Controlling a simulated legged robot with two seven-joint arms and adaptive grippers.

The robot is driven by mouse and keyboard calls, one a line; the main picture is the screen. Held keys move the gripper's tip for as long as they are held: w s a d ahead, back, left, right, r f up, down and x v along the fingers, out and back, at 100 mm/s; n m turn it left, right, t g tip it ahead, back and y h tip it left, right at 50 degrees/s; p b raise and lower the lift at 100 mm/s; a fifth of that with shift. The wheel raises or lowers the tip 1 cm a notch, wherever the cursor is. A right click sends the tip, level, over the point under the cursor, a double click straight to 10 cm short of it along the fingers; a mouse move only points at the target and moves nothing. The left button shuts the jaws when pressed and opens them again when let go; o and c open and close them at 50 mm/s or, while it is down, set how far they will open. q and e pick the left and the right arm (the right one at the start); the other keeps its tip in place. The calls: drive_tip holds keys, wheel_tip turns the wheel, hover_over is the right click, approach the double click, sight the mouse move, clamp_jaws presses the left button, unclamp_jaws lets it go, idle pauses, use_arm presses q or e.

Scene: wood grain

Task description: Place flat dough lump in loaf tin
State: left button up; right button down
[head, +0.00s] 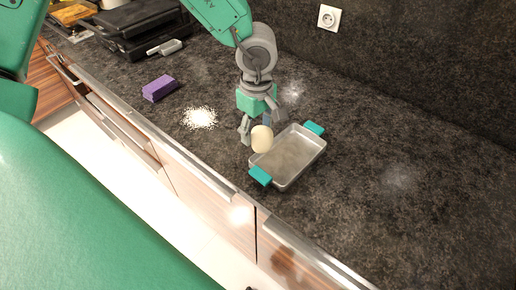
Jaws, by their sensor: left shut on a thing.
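The flat dough lump (262,139) is pale and rounded. My left gripper (259,132) is shut on it and holds it at the left end of the loaf tin, seemingly above the rim. The loaf tin (302,157) is a grey metal rectangular pan with teal grips at two ends, standing on the dark counter. Its inside looks empty. The dough hides part of the tin's left edge. My right gripper is not in view.
A patch of white flour or grains (199,118) lies on the counter left of the tin, with a purple block (159,88) beyond it. Dark cases (140,30) stand at the back left. The counter right of the tin is clear. A wall socket (328,18) is behind.

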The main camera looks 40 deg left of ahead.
use_arm(q)
wheel_tip(320, 180, down, 2)
drive_tip(key=shift+w+f, duration=0.1)
wheel_tip(320, 180, down, 4)
drive_tip(key=shift+r+p, duration=0.1)
drive_tip(key=shift+p, duration=0.4)
drive_tip(key=shift+f, duration=0.2)
drive_tip(key=shift+f, duration=0.15)
drive_tip(key=o, duration=1.3)
